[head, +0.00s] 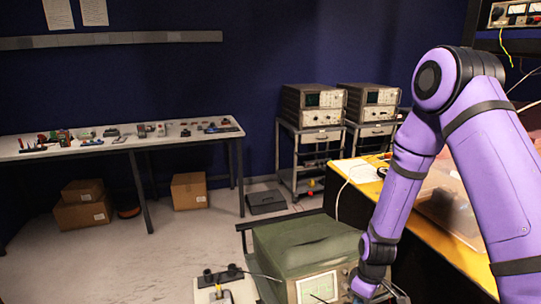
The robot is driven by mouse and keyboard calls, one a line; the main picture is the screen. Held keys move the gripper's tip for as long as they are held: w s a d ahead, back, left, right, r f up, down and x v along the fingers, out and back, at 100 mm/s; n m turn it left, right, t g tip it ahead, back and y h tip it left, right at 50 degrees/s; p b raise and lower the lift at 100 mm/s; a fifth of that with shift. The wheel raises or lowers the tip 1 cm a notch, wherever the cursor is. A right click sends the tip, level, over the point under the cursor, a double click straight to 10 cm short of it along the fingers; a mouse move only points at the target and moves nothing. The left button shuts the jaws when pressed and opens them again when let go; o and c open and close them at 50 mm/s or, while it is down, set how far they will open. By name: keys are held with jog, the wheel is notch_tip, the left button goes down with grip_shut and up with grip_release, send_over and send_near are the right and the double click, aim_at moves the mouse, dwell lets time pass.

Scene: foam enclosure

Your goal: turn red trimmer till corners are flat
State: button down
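A greenish-grey oscilloscope (305,242) stands low in front of me, its front face cut off by the bottom edge. Its lit screen (318,288) shows partly; the trace is too small to read. Left of it is a pale board (228,290) with dark and yellow parts on it and a cable towards the scope. I cannot make out a red trimmer. My purple arm reaches down on the right, and my gripper (393,292) is at the bottom edge, right of the screen. Its fingers are cut off or too small to judge.
A yellow-topped bench (350,187) with a clear box stands on the right, behind my arm. Two oscilloscopes (313,105) stand on carts at the back. A long white table (110,142) holds small parts; cardboard boxes (189,190) lie below. The floor at left is clear.

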jog(key=shift+w+a+r, duration=0.1)
jog(key=shift+w+r, duration=0.1)
jog(key=shift+r, duration=1.15)
jog(key=shift+w+a+r, duration=0.1)
jog(key=shift+w+r, duration=0.1)
jog(key=shift+r, duration=1.15)
